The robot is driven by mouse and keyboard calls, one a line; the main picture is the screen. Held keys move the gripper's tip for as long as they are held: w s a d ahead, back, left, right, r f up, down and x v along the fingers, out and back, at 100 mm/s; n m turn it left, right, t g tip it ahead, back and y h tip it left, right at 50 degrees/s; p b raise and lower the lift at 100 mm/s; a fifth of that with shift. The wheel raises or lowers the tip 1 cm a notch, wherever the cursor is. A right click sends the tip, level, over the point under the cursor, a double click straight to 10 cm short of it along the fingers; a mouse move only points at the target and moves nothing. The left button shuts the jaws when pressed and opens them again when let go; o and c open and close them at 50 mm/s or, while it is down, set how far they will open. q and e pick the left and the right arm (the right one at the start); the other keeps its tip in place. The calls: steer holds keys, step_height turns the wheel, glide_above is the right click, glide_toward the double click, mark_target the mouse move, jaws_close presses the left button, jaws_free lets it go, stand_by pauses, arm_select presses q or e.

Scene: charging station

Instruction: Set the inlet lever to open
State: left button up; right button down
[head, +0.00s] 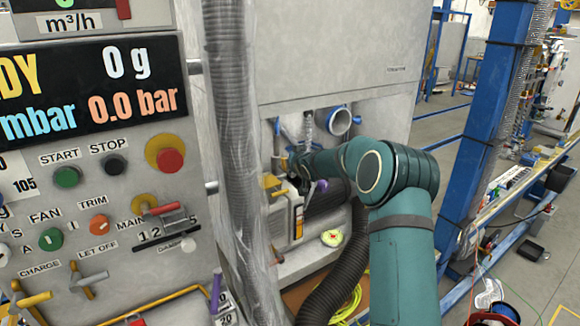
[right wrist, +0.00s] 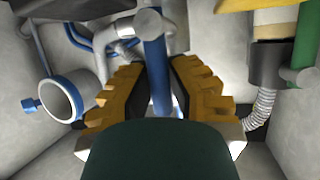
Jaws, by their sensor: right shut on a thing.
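In the right wrist view, a blue lever (right wrist: 157,75), which looks like the inlet lever, hangs down from a round white pivot (right wrist: 150,22). The yellow fingers of my right gripper (right wrist: 160,92) lie on either side of it, and the gripper is shut on it. The lever's lower end is hidden between the fingers and behind the dark green part in front. In the head view my teal right arm reaches into the recess of the grey cabinet, and its gripper (head: 300,165) is small and partly hidden there. No label for the lever is readable. My left gripper is not in view.
A blue-rimmed pipe mouth (head: 339,121) is above the arm. A purple-tipped handle (head: 318,186) and a yellow-and-white unit (head: 287,215) sit close below the gripper. A clear ribbed hose (head: 232,130) hangs before the cabinet. The control panel (head: 110,150) fills the left.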

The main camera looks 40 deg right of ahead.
steer(key=shift+a, duration=0.1)
stand_by(0.3)
steer(key=c, duration=1.2)
jaws_free()
steer(key=shift+w, duration=0.1)
steer(key=shift+o, duration=0.2)
steer(key=v, duration=1.2)
